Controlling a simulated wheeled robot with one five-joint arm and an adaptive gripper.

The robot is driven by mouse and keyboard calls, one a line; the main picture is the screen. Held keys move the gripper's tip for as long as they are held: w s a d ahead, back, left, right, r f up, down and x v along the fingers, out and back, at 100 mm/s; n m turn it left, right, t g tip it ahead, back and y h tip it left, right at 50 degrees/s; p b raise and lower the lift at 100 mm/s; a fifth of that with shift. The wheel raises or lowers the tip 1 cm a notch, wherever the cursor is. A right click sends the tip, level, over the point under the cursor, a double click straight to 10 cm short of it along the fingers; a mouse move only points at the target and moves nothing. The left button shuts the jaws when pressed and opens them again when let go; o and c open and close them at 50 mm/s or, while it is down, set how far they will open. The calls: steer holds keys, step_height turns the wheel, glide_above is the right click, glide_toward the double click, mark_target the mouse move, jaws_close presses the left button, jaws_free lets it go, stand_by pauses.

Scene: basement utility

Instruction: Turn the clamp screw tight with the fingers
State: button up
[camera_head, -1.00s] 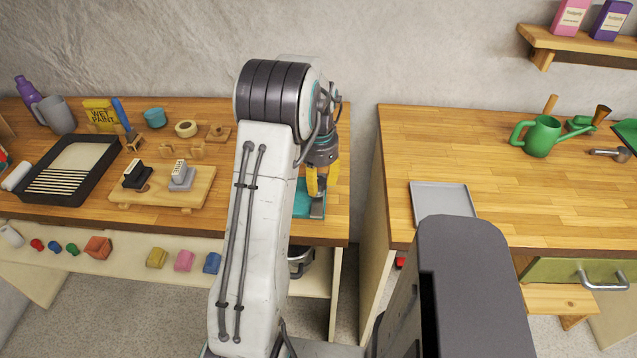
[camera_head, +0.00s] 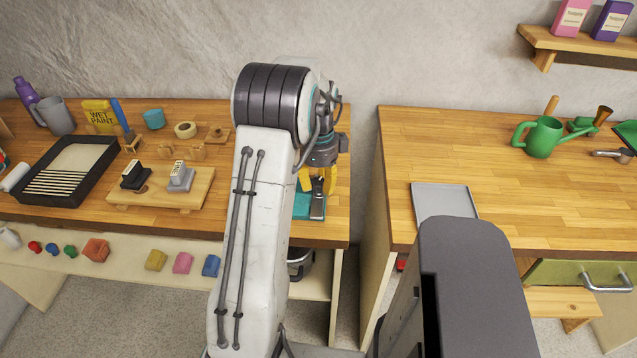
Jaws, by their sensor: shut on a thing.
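A grey metal clamp (camera_head: 317,207) sits at the front right of the left workbench, on a teal piece (camera_head: 302,206). My gripper (camera_head: 318,183) points down over the clamp, with its yellow fingers on either side of the clamp's dark upper part. It is shut on what appears to be the clamp screw. The screw itself is mostly hidden by the fingers, and my arm covers the area to the left of the clamp.
On the left bench (camera_head: 225,222) are a black tray (camera_head: 100,165) and a wooden board (camera_head: 205,187) with two small blocks. A gap separates it from the right bench (camera_head: 395,225), which holds a grey tray (camera_head: 440,199) and a green watering can (camera_head: 541,137).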

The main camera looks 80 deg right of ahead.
mark_target(319, 181)
steer(key=shift+f+m, duration=0.15)
steer(key=shift+m, duration=0.65)
steer(key=shift+a, duration=0.1)
steer(key=o, duration=1.2)
steer(key=shift+r, duration=0.2)
step_height(319, 181, up, 12)
steer(key=shift+f, duration=0.1)
stand_by(0.5)
